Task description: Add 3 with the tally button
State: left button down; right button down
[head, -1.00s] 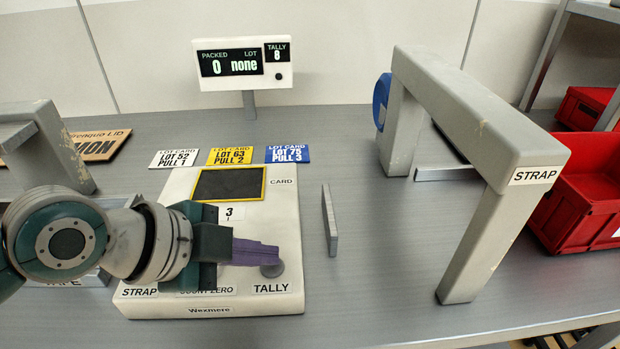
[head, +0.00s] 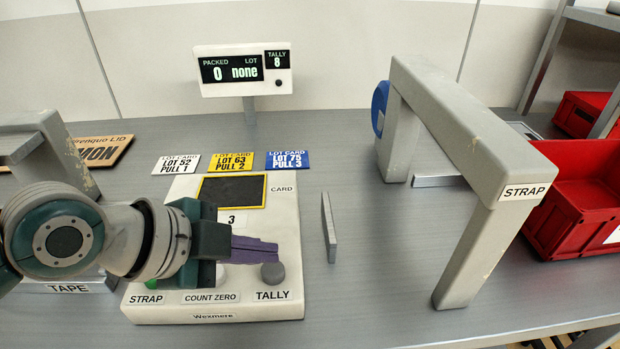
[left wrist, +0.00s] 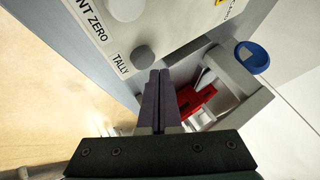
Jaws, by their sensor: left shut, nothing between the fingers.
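The cream console (head: 285,225) has a round grey TALLY button (head: 273,273) at its front right, above the TALLY label. The button also shows in the left wrist view (left wrist: 144,57). My left gripper (head: 276,249) has its purple fingers shut and empty. Their tips are just behind and above the button in the head view, and seem clear of it. The wrist view shows the closed fingertips (left wrist: 160,74) beside the button. The display (head: 243,69) reads PACKED 0, LOT none, TALLY 8. My right gripper is not in view.
The green STRAP button (head: 152,284) is partly hidden by my left gripper, near the COUNT ZERO label (head: 211,297). Three lot cards (head: 232,162) lie behind the console. A thin grey upright plate (head: 329,227), the STRAP arch (head: 470,120) and red bins (head: 575,205) stand to the right.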

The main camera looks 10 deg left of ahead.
aim_at(263, 273)
pick_arm(q)
notch_tip(263, 273, up, 5)
jog(key=p, duration=0.5)
dwell(0.8)
jog(key=s+d+n+g, duration=0.1)
jog(key=s+d+n, duration=0.2)
jog(key=s, duration=0.3)
jog(key=s+a+r+n+g+y, duration=0.1)
jog(key=s+a+r+n+y, duration=0.2)
jog(key=s+n, duration=0.35)
jog(key=s+a+r+n+g+y, duration=0.1)
jog(key=s+a+n+g+y, duration=0.1)
jog(key=s+a+n, duration=0.4)
notch_tip(263, 273, up, 32)
jog(key=s+p, duration=0.1)
jog(key=p, duration=3.1)
jog(key=shift+r+m, duration=0.25)
jog(key=shift+m, duration=0.2)
jog(key=shift+s, duration=0.1)
